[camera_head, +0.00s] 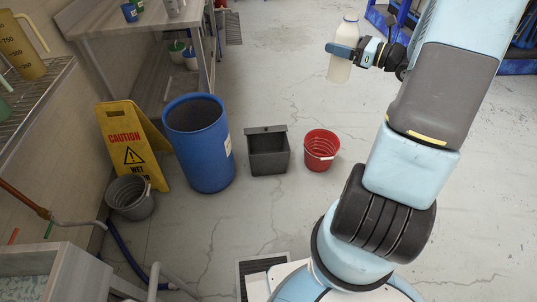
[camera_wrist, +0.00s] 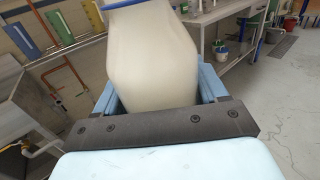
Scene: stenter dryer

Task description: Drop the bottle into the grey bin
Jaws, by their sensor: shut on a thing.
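A blue barrel (camera_head: 205,155) stands left of the bin and a red bucket (camera_head: 321,152) right of it. A round grey bucket (camera_head: 131,200) stands by a yellow caution sign (camera_head: 125,135). A workbench (camera_head: 140,22) is behind. Open floor lies right of the red bucket.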

